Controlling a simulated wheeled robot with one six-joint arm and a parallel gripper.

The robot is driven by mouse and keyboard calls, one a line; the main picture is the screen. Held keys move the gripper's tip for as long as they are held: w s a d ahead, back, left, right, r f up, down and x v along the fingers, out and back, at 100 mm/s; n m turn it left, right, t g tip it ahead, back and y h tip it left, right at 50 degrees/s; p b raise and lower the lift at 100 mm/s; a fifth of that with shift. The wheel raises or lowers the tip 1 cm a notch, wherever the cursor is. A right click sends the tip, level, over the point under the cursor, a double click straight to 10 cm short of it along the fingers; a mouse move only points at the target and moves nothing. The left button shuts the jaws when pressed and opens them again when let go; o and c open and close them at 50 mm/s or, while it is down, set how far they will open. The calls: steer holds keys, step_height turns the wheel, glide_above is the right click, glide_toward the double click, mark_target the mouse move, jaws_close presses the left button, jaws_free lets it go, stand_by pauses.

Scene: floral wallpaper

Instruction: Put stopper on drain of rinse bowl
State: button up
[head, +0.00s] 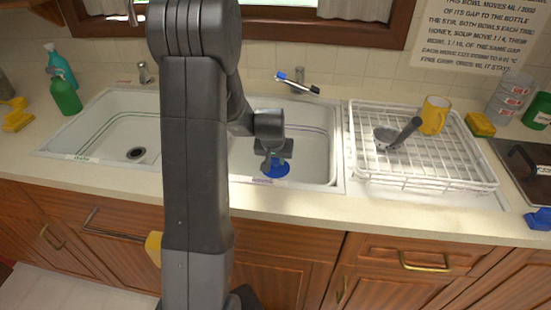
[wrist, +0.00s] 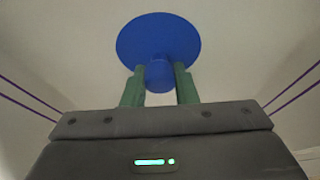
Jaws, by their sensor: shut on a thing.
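The sink has a left bowl (head: 105,140) with green stripes and a right bowl (head: 308,160) with purple stripes. My gripper (head: 273,162) is low inside the right bowl, shut on the knob of a round blue stopper (head: 275,171). In the wrist view, the two green fingers of my gripper (wrist: 160,80) flank the knob, and the wide disc of the stopper (wrist: 158,35) is beyond them. The left bowl's dark drain (head: 136,154) is uncovered. No drain shows in the right bowl; I cannot tell whether the stopper touches the bottom. The rim labels are too small to read.
A white wire rack (head: 420,170) to the right holds a yellow mug (head: 433,115) and a dark-handled pan (head: 390,138). Green (head: 64,92) and teal (head: 60,65) bottles stand at left. My arm hides the middle of the sink.

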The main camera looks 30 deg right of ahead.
steer(key=o, duration=1)
steer(key=shift+r+p, duration=0.3)
steer(key=shift+r, duration=0.15)
steer(key=v, duration=1.1)
steer(key=shift+r, duration=0.2)
steer(key=shift+s+a, duration=0.1)
